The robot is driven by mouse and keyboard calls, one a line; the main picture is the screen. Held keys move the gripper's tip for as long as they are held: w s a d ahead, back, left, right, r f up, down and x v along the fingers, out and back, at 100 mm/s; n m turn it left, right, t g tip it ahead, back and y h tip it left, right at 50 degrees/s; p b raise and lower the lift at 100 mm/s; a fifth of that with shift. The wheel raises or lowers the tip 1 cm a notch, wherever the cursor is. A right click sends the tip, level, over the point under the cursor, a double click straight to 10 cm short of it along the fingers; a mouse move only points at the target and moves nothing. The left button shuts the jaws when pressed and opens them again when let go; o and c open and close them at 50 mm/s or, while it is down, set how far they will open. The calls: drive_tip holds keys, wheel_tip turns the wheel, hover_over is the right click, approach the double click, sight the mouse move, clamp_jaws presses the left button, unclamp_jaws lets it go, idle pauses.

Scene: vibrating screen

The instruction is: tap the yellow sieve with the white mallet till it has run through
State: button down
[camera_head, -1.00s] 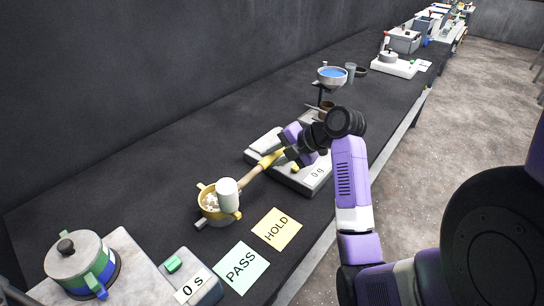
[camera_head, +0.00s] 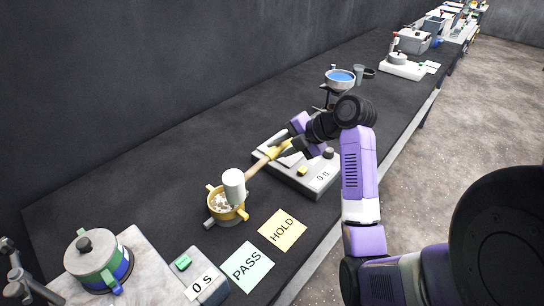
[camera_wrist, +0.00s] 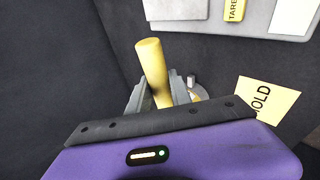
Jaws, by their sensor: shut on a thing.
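The yellow sieve (camera_head: 226,213) stands on the dark bench at the lower middle of the head view, with pale lumpy material inside. The white mallet's head (camera_head: 234,185) is over the sieve's rim; I cannot tell whether it touches. Its wooden handle (camera_head: 260,163) runs up and right to a yellow grip. My gripper (camera_head: 284,146) is shut on this grip, up and right of the sieve. In the wrist view the yellow grip end (camera_wrist: 152,65) stands up between the grey fingers (camera_wrist: 160,97). The wrist view does not show the mallet's head.
A scale (camera_head: 316,186) reading 0 g lies under and beside my gripper. A yellow HOLD card (camera_head: 283,230) and green PASS card (camera_head: 247,267) lie in front of the sieve. A blue-filled funnel (camera_head: 340,78) stands behind.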

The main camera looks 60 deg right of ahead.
wheel_tip(320, 180, down, 6)
drive_tip(key=r+b, duration=0.1)
drive_tip(key=b, duration=0.4)
drive_tip(key=shift+r+p, duration=2.15)
drive_tip(key=shift+r, duration=0.45)
wheel_tip(320, 180, down, 5)
drive_tip(key=b, duration=0.5)
drive_tip(key=shift+r+p, duration=2.1)
drive_tip(key=shift+r, duration=0.4)
